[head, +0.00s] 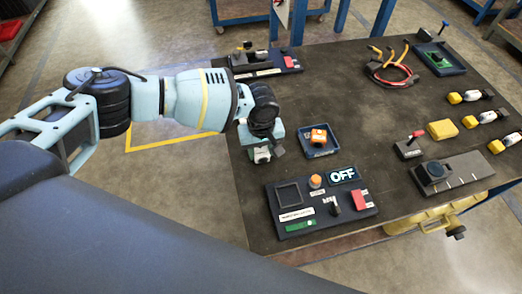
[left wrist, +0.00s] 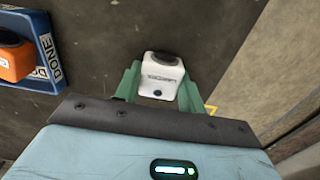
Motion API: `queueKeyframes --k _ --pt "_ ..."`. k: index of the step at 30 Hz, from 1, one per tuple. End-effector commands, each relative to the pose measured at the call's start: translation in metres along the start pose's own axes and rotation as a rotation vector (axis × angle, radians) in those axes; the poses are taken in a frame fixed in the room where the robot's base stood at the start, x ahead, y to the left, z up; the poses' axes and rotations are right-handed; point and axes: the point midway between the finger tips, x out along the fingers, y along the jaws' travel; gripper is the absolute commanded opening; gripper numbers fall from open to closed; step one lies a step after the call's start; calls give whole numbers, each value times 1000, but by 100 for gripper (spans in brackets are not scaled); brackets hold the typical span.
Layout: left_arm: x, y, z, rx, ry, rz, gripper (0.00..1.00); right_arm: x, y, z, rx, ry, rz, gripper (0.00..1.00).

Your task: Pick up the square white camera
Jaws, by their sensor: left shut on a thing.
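The square white camera (left wrist: 160,77) sits between the green fingers of my left gripper (left wrist: 158,88) in the left wrist view, with its dark round lens at the top. My left gripper is shut on it. In the head view my left gripper (head: 262,150) is over the left edge of the dark table, and the white camera (head: 262,156) shows just below it. I cannot tell whether the camera touches the table top. My right gripper is in neither view.
A blue tray (head: 333,149) with an orange camera (head: 318,136) is just right of the gripper. A control panel (head: 281,226) with an OFF display is in front. Cables (head: 392,72), a yellow block (head: 441,129) and several yellow-and-white pieces lie farther right. The table's middle is clear.

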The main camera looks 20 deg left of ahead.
Motion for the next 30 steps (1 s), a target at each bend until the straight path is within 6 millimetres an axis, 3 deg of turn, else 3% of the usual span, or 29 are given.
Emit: queueKeyframes --k 8,21,30 --pt "-37 0 -1 -2 2 3 16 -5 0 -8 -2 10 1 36" --pt "-42 -102 0 -3 0 -2 16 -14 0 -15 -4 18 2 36" --pt "-45 -147 0 -2 0 -1 16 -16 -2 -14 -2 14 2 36"
